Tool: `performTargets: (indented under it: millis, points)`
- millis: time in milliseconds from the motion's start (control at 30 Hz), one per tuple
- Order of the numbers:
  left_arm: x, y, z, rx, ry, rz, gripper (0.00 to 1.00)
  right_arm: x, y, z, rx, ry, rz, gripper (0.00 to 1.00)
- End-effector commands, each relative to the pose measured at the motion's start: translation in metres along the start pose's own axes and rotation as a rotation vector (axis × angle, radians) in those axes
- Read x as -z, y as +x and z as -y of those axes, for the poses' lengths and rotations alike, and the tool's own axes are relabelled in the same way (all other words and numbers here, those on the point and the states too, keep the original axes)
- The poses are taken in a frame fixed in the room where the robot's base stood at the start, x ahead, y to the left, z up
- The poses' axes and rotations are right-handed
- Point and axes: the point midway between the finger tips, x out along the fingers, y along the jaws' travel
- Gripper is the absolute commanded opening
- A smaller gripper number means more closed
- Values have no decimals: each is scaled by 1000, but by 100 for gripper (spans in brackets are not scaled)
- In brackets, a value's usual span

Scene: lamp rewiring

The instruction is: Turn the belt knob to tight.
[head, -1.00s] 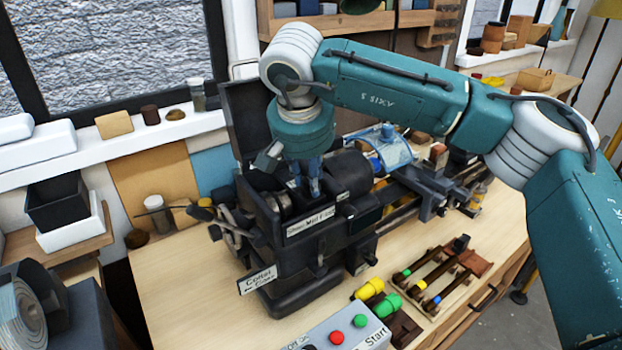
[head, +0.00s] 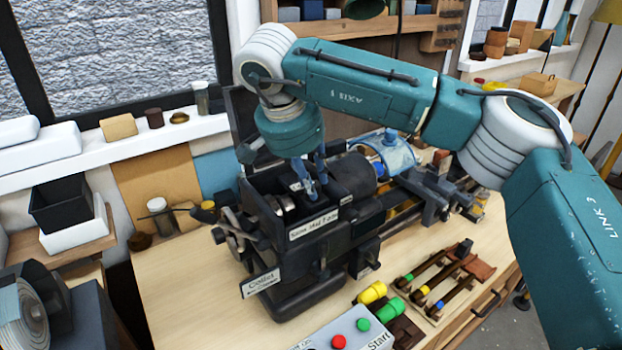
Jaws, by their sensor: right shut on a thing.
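The dark lathe (head: 310,265) stands on the wooden bench with its headstock cover raised. My right gripper (head: 309,190) points down into the open top of the headstock, behind the front label plate. Its blue fingers are shut on a small part there, which I take to be the belt knob. The fingers and the box wall hide most of the knob, so its setting cannot be read. My left gripper is not in view.
A grey control box (head: 345,332) with red and green buttons stands at the front. Yellow (head: 372,292) and green (head: 391,308) pieces lie beside a wooden tool rack (head: 436,310).

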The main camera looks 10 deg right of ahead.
Motion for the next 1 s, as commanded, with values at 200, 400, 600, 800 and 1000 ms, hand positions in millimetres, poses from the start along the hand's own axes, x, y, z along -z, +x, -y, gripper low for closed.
performTargets:
  millis: [200, 400, 600, 800, 1000]
  points:
    - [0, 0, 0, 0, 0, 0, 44, 5, -1, 1, 5, 8, -9, 32]
    - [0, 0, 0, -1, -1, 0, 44, 3, 0, 0, 2, 4, -6, 42]
    - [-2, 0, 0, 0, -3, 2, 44, 2, -3, 0, 1, 2, -6, 42]
    - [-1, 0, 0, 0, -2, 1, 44, 2, -32, 1, 4, 2, -6, 42]
    - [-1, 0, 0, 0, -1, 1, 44, 4, -76, 2, 4, 4, -7, 42]
